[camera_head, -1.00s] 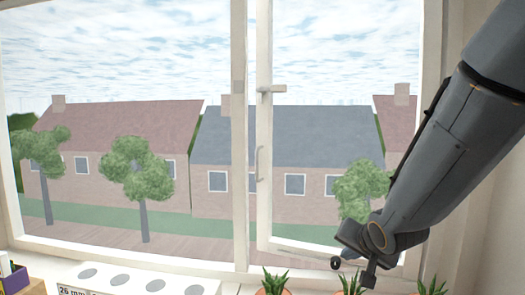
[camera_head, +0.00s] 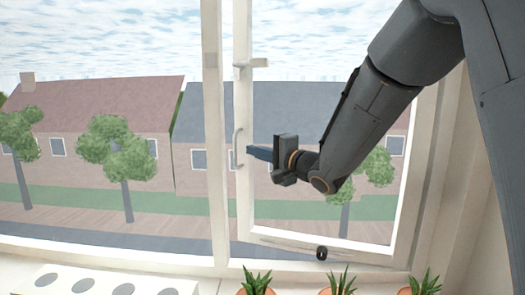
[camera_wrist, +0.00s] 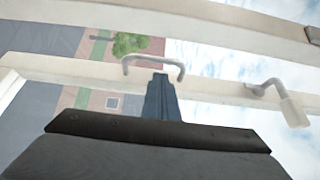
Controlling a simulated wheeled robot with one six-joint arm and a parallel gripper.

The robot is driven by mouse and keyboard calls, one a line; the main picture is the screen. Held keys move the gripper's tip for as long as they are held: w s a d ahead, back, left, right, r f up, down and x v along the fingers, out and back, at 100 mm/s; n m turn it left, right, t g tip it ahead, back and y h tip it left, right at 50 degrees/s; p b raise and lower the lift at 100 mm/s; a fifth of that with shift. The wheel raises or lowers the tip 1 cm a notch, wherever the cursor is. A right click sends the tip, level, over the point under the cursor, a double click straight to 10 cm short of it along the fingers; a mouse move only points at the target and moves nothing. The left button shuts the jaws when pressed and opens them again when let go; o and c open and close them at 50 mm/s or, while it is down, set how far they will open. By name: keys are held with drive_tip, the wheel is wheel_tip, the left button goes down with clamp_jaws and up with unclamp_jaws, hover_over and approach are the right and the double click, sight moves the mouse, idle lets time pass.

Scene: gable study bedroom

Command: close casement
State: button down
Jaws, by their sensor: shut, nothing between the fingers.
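The casement (camera_head: 244,205) is a white-framed glazed sash, ajar, with a gap between its left stile and the fixed post (camera_head: 215,150). A bow-shaped pull handle (camera_head: 237,150) is on its left stile, and a lever handle (camera_head: 252,63) sits higher up. My gripper (camera_head: 250,152) is shut and empty, its fingertips just right of the pull handle. In the wrist view the shut fingers (camera_wrist: 160,85) point at the middle of the pull handle (camera_wrist: 152,60); I cannot tell whether they touch. The lever handle (camera_wrist: 280,98) shows at the right there.
Potted plants (camera_head: 257,282) stand along the sill below the casement. A white box with grey round spots (camera_head: 90,285) is at the lower left. A dark round knob (camera_head: 321,253) is at the casement's bottom. The space before the left pane is clear.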

drive_tip(key=shift+p+x, duration=0.65)
drive_tip(key=shift+x, duration=2.05)
